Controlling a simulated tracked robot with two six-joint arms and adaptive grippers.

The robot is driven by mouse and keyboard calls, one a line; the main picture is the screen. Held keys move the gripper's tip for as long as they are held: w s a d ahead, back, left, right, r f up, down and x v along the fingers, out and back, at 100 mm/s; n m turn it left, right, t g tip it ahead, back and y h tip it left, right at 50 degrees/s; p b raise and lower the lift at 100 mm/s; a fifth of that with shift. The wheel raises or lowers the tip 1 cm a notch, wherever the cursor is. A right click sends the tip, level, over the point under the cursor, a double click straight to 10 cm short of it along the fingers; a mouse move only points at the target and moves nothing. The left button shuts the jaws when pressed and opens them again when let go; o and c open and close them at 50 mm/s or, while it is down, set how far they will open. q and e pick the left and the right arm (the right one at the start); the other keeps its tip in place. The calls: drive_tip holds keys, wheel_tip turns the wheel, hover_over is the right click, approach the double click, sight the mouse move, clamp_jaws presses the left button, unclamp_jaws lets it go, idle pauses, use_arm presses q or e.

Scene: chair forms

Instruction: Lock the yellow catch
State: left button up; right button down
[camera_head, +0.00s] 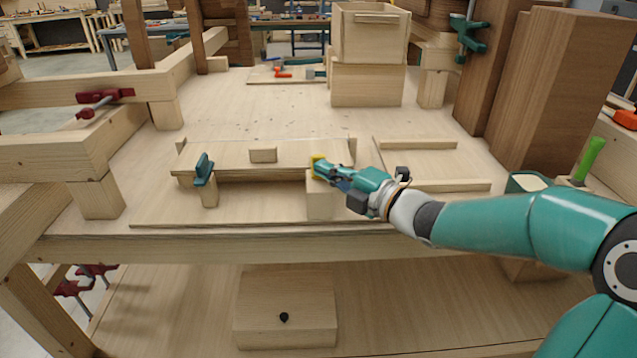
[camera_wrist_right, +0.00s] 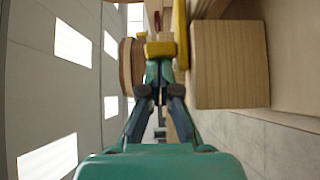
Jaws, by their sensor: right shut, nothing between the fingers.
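The yellow catch (camera_head: 317,162) sits at the right end of the wooden form, above a light wooden block. In the right wrist view its yellow crosspiece (camera_wrist_right: 160,49) lies directly beyond my fingertips, with a yellow upright strip beside the block. My right gripper (camera_head: 324,171) is shut and empty, with its tips at the catch; I cannot tell whether they touch. The gripper's closed fingers also show in the right wrist view (camera_wrist_right: 159,72). The gripper partly hides the catch in the head view. My left gripper is not in view.
A teal catch (camera_head: 204,168) stands at the form's left end. The form (camera_head: 227,155) carries a small block (camera_head: 263,155) on top. A wooden frame (camera_head: 432,186) lies to the right. A wooden box (camera_head: 369,84) stands behind. The bench behind the form is mostly clear.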

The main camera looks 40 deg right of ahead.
drive_tip(key=shift+d+r, duration=0.1)
drive_tip(key=shift+d, duration=0.05)
drive_tip(key=shift+s+a+b, duration=0.2)
drive_tip(key=shift+a+b, duration=0.1)
drive_tip(key=shift+b, duration=0.1)
drive_tip(key=s+b, duration=0.2)
drive_tip(key=s, duration=1)
drive_tip(key=shift+s+a, duration=0.2)
drive_tip(key=shift+s, duration=0.15)
